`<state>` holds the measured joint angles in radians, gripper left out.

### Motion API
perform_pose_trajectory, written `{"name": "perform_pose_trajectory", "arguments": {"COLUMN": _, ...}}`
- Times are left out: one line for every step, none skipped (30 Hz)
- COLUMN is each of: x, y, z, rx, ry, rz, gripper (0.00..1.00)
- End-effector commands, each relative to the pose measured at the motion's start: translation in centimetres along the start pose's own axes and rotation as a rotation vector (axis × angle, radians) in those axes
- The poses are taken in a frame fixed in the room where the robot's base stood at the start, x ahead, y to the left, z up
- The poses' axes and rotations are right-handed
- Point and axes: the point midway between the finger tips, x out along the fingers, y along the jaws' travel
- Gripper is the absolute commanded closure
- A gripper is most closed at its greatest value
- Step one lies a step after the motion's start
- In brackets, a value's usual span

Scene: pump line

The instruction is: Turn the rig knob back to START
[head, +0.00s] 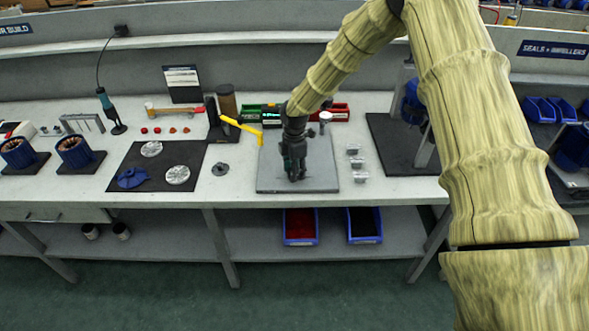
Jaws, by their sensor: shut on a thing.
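The test rig stands on a grey plate (325,180) on the bench, right of the black mat. My gripper (295,176) points down over the middle of this plate, with its dark fingers shut low over it. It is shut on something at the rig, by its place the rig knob. The knob itself is hidden behind the fingers, so its pointer and the START mark cannot be made out. A yellow lever (241,130) sticks out at the plate's left. A small post with a pale round top (325,118) stands at the back right.
Small metal blocks (353,150) lie right of the plate. Green (252,112) and red (341,113) bins stand behind. A black mat (200,150) with metal discs and a blue impeller (132,177) lies left. My arm covers the bench's right part.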

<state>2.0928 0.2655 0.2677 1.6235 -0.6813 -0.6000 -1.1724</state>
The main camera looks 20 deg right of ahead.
Motion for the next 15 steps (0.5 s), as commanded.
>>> {"name": "perform_pose_trajectory", "arguments": {"x": -0.11, "y": 0.07, "z": 0.05, "rx": -0.044, "ry": 0.0, "rz": 0.001, "gripper": 0.82}}
{"name": "perform_pose_trajectory", "arguments": {"x": -0.12, "y": 0.08, "z": 0.05, "rx": -0.072, "ry": 0.0, "rz": 0.002, "gripper": 0.82}}
{"name": "perform_pose_trajectory", "arguments": {"x": -0.12, "y": 0.09, "z": 0.04, "rx": -0.11, "ry": 0.001, "rz": 0.002, "gripper": 0.82}}
{"name": "perform_pose_trajectory", "arguments": {"x": -0.13, "y": 0.09, "z": 0.05, "rx": -0.137, "ry": 0.001, "rz": 0.002, "gripper": 0.82}}
{"name": "perform_pose_trajectory", "arguments": {"x": -0.14, "y": 0.1, "z": 0.07, "rx": -0.166, "ry": 0.001, "rz": 0.002, "gripper": 0.82}}
{"name": "perform_pose_trajectory", "arguments": {"x": -0.14, "y": 0.11, "z": 0.09, "rx": -0.205, "ry": 0.0, "rz": 0.002, "gripper": 0.82}}
{"name": "perform_pose_trajectory", "arguments": {"x": -0.14, "y": 0.12, "z": 0.1, "rx": -0.234, "ry": 0.0, "rz": 0.003, "gripper": 0.82}}
{"name": "perform_pose_trajectory", "arguments": {"x": -0.15, "y": 0.13, "z": 0.09, "rx": -0.262, "ry": 0.0, "rz": 0.003, "gripper": 0.82}}
{"name": "perform_pose_trajectory", "arguments": {"x": -0.16, "y": 0.14, "z": 0.08, "rx": -0.3, "ry": 0.0, "rz": 0.003, "gripper": 0.82}}
{"name": "perform_pose_trajectory", "arguments": {"x": -0.16, "y": 0.15, "z": 0.06, "rx": -0.328, "ry": 0.0, "rz": 0.003, "gripper": 0.82}}
{"name": "perform_pose_trajectory", "arguments": {"x": -0.17, "y": 0.16, "z": 0.05, "rx": -0.356, "ry": 0.0, "rz": 0.003, "gripper": 0.82}}
{"name": "perform_pose_trajectory", "arguments": {"x": -0.18, "y": 0.17, "z": 0.04, "rx": -0.395, "ry": 0.0, "rz": 0.003, "gripper": 0.82}}
{"name": "perform_pose_trajectory", "arguments": {"x": -0.17, "y": 0.17, "z": 0.03, "rx": -0.423, "ry": 0.0, "rz": 0.003, "gripper": 0.82}}
{"name": "perform_pose_trajectory", "arguments": {"x": -0.17, "y": 0.17, "z": 0.03, "rx": -0.452, "ry": 0.0, "rz": 0.003, "gripper": 0.82}}
{"name": "perform_pose_trajectory", "arguments": {"x": -0.16, "y": 0.17, "z": 0.04, "rx": -0.489, "ry": 0.0, "rz": 0.003, "gripper": 0.82}}
